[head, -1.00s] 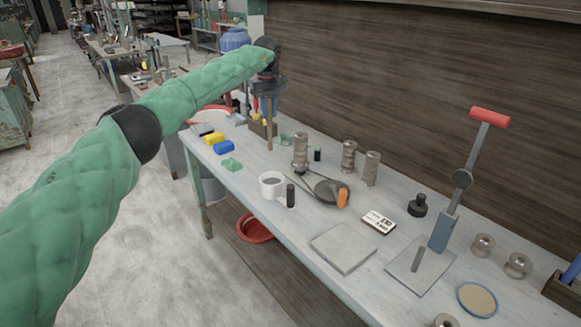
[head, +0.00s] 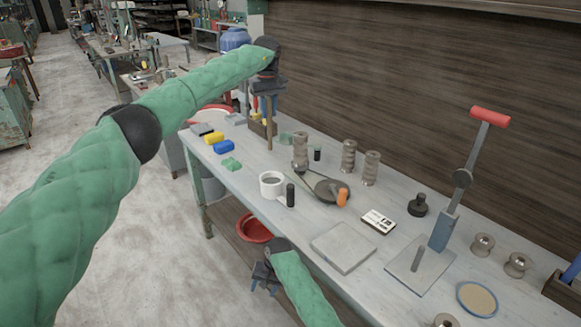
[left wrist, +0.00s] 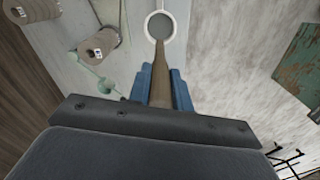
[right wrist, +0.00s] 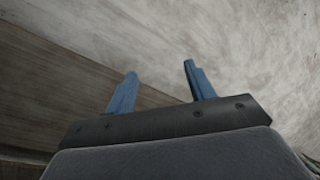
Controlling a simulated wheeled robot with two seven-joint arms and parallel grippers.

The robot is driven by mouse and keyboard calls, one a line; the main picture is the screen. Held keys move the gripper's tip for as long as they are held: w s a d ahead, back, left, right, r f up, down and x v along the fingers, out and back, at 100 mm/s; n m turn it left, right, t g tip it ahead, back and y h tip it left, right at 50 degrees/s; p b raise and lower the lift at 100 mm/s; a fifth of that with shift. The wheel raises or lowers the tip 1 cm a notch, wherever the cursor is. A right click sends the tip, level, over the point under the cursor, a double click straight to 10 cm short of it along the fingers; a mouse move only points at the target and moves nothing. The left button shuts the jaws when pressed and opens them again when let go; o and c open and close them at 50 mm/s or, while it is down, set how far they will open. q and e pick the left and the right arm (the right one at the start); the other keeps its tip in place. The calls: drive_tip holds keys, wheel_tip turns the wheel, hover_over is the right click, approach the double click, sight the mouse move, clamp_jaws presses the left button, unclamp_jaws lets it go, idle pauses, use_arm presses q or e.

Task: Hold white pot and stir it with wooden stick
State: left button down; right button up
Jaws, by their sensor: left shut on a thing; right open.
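My left gripper (head: 268,103) is shut on the wooden stick (head: 269,132), which hangs upright above the back part of the workbench. The left wrist view shows the stick (left wrist: 160,80) between the blue fingers, pointing toward the open top of the white pot (left wrist: 147,28). In the head view the white pot (head: 270,190) stands upright near the bench's front edge, to the front of the stick and apart from it. My right gripper (head: 264,287) is open and empty, low in front of the bench. Its wrist view shows the two spread fingers (right wrist: 160,70) and no pot.
Blue (head: 223,147) and yellow (head: 214,138) blocks lie to the left. A red basin (head: 253,229) is under the bench.

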drive_tip(key=w+a+r, duration=0.2)
drive_tip(key=w+r, duration=0.2)
drive_tip(key=r, duration=0.2)
drive_tip(key=w+a+r, duration=0.2)
drive_tip(key=w+r, duration=0.2)
drive_tip(key=r, duration=0.3)
wheel_tip(320, 180, up, 24)
drive_tip(key=n+h, duration=0.2)
drive_tip(key=h, duration=0.2)
hover_over(291, 194)
drive_tip(key=w, duration=0.2)
drive_tip(key=shift+s+a+f+t, duration=0.1)
drive_tip(key=shift+s+t, duration=0.05)
drive_tip(key=shift+t, duration=0.25)
wheel_tip(291, 194, down, 12)
drive_tip(key=shift+r, duration=0.1)
clamp_jaws()
